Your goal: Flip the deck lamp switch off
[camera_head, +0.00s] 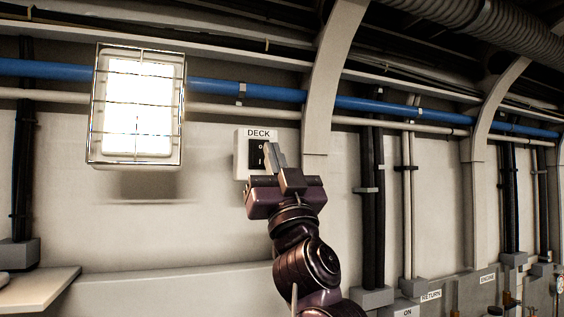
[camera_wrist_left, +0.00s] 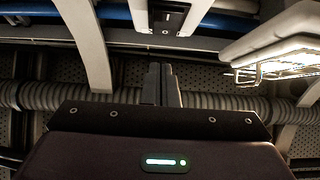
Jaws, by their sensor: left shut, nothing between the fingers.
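The deck lamp switch (camera_head: 256,154) is a black rocker marked "O" and "I" on a white wall box (camera_head: 241,152) labelled DECK. It also shows at the top of the left wrist view (camera_wrist_left: 168,20). My left gripper (camera_head: 272,148) is shut and empty, its fingers pointing up just right of the rocker and covering part of it. Its closed fingers (camera_wrist_left: 161,68) also show in the left wrist view, with a gap in the picture to the switch. I cannot tell whether they touch it. The caged lamp (camera_head: 138,118) left of the box is brightly lit. My right gripper is out of view.
A blue pipe (camera_head: 270,92) and pale pipes run along the wall above the box. A curved white rib (camera_head: 322,90) stands right of it. A ledge (camera_head: 170,285) lies below. The wall between lamp and box is clear.

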